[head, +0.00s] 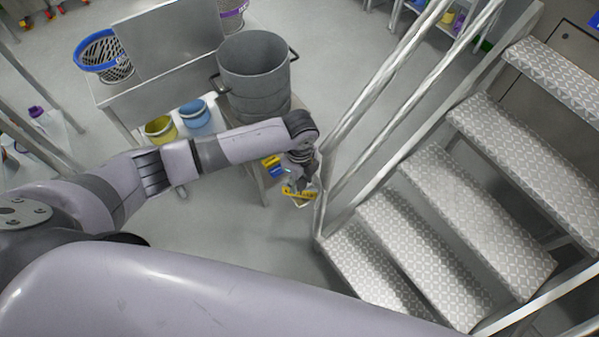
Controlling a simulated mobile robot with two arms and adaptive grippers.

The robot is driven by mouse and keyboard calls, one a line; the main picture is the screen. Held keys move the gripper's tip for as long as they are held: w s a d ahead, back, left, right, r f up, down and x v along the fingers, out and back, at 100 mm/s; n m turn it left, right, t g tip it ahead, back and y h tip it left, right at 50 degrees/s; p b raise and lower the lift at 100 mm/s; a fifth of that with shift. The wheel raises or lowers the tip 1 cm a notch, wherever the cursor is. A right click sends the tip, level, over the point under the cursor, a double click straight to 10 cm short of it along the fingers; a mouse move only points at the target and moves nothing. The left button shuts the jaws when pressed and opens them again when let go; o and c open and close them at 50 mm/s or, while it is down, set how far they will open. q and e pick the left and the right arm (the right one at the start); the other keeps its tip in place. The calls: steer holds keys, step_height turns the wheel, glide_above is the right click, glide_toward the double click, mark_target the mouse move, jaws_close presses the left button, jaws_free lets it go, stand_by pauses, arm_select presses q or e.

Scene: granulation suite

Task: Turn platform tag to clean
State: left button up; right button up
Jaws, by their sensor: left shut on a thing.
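My left arm reaches across from the left, and its gripper (301,182) points down beside the foot of the stair handrail. The gripper is shut on a small yellow-edged tag (299,194), which I take to be the platform tag. The tag is small and partly covered by the fingers, so its wording and which face shows cannot be read. My right gripper is out of view.
Metal platform stairs (385,250) with a tubular handrail (385,100) fill the right. Open floor (230,225) lies below the arm.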

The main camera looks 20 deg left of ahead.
arm_select(q)
steer(key=n+p, duration=0.4)
steer(key=n, duration=0.1)
steer(key=shift+r+n, duration=0.2)
steer(key=shift+n, duration=0.1)
steer(key=n+p, duration=0.2)
steer(key=shift+n, duration=0.4)
steer(key=shift+f+n, duration=0.1)
steer(key=shift+n, duration=0.8)
steer(key=n, duration=0.3)
steer(key=shift+n+p, duration=0.3)
steer(key=shift+p, duration=0.05)
steer(key=n, duration=0.9)
steer(key=shift+n, duration=2.1)
